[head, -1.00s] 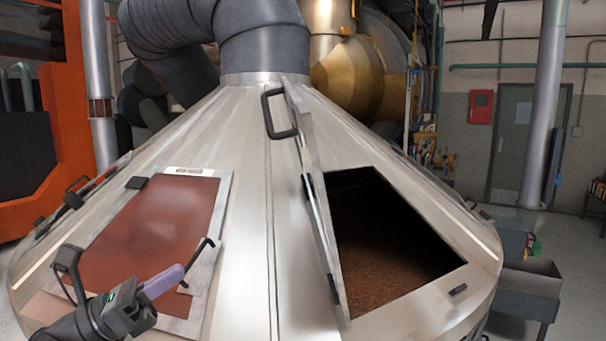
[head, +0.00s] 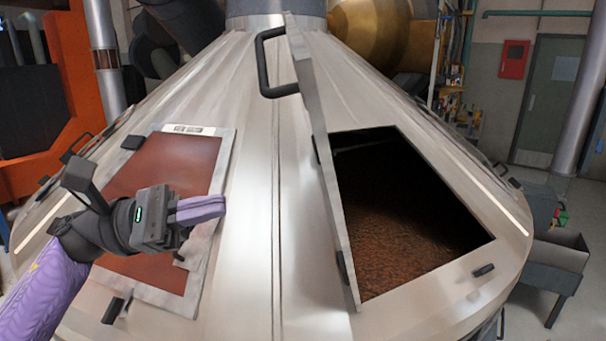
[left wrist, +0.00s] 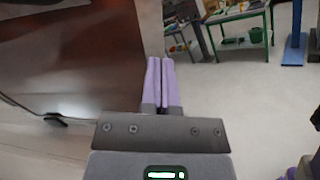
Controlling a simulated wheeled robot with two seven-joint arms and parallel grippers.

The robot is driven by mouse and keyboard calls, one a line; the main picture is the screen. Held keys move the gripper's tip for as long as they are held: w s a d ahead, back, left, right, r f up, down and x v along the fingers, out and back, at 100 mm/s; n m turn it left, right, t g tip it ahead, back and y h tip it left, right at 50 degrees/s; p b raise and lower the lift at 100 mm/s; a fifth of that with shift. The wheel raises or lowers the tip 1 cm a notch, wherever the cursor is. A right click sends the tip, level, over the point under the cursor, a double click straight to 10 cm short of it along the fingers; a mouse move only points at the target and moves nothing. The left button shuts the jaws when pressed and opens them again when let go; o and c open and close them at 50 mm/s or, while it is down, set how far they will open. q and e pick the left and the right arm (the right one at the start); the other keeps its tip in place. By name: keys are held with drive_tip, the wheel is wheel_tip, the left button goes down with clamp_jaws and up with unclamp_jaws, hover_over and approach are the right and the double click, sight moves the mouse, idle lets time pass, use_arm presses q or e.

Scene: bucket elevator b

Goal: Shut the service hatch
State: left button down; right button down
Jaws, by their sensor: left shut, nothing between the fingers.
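The service hatch (head: 322,150) is a metal panel with a black handle (head: 264,62). It stands open, seen nearly edge-on, along the left side of a dark opening (head: 405,210) in the metal cone. Brown grainy material shows inside the opening. My left gripper (head: 222,206) is shut and empty, left of the open hatch, in front of a closed reddish window hatch (head: 172,172). Its two purple fingers lie together in the left wrist view (left wrist: 161,84). My right gripper is not in view.
The cone (head: 262,215) slopes toward me, with bare metal between the two hatches. A small black catch (head: 484,270) sits beside the opening's lower right corner. A grey bin (head: 556,256) stands at the right, and a grey door (head: 550,100) is behind.

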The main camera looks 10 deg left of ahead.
use_arm(q)
drive_tip(key=p+x, duration=0.6)
drive_tip(key=x, duration=0.5)
drive_tip(key=shift+r+p, duration=0.15)
drive_tip(key=shift+p, duration=0.25)
drive_tip(key=shift+s+d, duration=0.1)
drive_tip(key=shift+d, duration=0.1)
